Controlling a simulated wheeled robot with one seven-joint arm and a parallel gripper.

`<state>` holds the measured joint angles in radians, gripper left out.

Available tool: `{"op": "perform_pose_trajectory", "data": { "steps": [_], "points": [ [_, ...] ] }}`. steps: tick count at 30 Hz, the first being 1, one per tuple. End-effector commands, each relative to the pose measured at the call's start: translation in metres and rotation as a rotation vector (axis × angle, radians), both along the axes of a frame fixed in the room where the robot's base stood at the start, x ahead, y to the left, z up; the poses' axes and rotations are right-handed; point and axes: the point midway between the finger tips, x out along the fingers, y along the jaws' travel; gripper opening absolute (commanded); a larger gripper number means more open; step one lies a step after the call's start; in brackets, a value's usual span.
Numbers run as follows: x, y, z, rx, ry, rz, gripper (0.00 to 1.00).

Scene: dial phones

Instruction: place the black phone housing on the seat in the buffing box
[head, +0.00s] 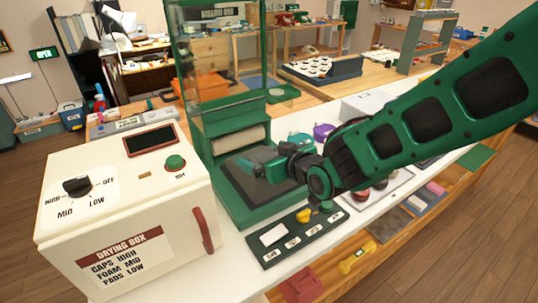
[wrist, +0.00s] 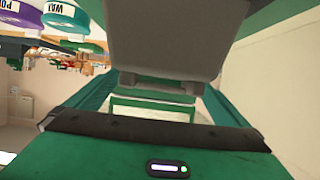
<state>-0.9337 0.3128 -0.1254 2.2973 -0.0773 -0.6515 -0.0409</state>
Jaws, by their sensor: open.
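The green buffing box (head: 200,150) stands in the middle of the head view, with a clear screen above and a pale roller at the back of its opening. My gripper (head: 258,167) reaches into this opening from the right, over the dark floor pad (head: 238,193). Its jaws are open. In the wrist view my gripper (wrist: 150,100) has its fingers apart on both sides, with a large grey surface close above. I cannot make out the black phone housing in either view. A seat cannot be told apart from the dark pad, which my gripper partly hides.
A cream drying box (head: 125,215) with a red handle stands close on the left. Jars, including a purple one (head: 323,131), stand beyond my arm on the white bench.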

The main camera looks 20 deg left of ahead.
Motion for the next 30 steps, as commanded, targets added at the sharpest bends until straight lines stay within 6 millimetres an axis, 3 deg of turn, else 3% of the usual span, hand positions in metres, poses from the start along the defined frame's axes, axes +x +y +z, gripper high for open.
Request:
{"op": "perform_pose_trajectory", "data": {
  "steps": [18, 30],
  "points": [
    [-0.056, -0.069, 0.038, 0.002, -0.002, -0.002, 1.0],
    [-0.068, -0.083, 0.044, 0.001, -0.001, -0.002, 1.0]
  ]
}}
